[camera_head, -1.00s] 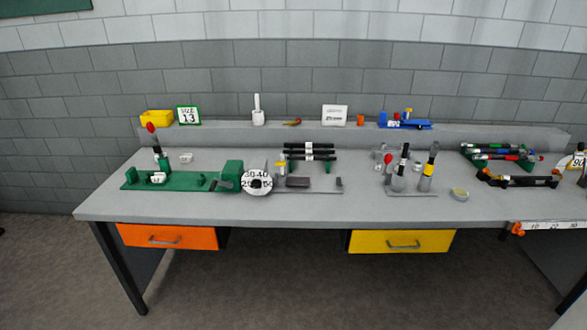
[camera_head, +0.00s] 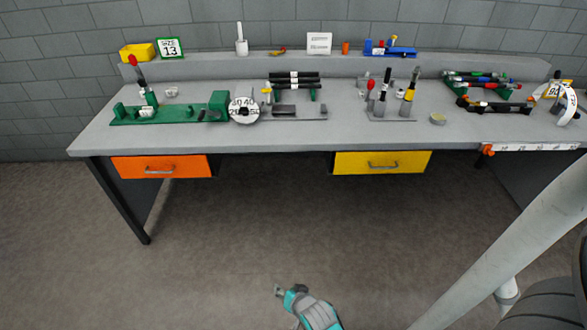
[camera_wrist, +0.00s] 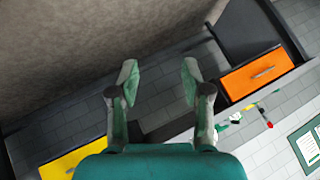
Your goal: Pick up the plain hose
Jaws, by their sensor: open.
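Several dark hoses (camera_head: 293,79) lie across a rack in the middle of the bench, some with pale bands near their middle. More dark hoses (camera_head: 484,84) lie in a rack at the right, with coloured bands or ends. I cannot tell at this size which hose is the plain one. My gripper (camera_head: 279,291) is low at the bottom of the head view, in front of the bench and far from the hoses. In the wrist view my gripper (camera_wrist: 159,78) has its two fingers apart with nothing between them. No hose is clear in the wrist view.
The grey bench (camera_head: 300,139) has an orange drawer (camera_head: 162,166) and a yellow drawer (camera_head: 382,162), both shut. A green crimper (camera_head: 165,113) stands left, and a numbered white dial (camera_head: 244,110) stands beside it. Tools on a grey stand (camera_head: 390,111) are right of centre. Floor in front is clear.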

